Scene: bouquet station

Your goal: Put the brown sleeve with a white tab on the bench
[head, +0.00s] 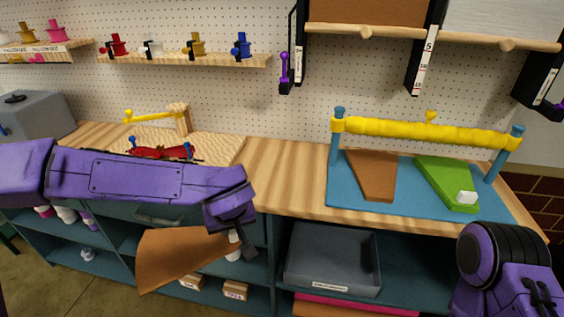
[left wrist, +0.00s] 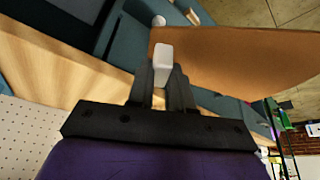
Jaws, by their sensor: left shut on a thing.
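My left gripper (head: 236,240) reaches in from the left and is shut on the white tab of a brown sleeve (head: 178,258). The sleeve hangs in the air in front of the bench's front edge, below the level of the top. In the left wrist view the white tab (left wrist: 163,58) sits between the fingertips (left wrist: 161,78), and the brown sleeve (left wrist: 235,62) spreads to the right. The wooden bench (head: 285,177) runs across behind. My right arm shows at the lower right; its gripper is out of view.
On the bench's right, a blue mat (head: 408,192) holds another brown piece (head: 371,176) and a green sleeve (head: 443,180) with a white tab, under a yellow roll (head: 425,132) on blue posts. Bare wood lies left of the mat. A grey bin (head: 333,262) sits on the shelf below.

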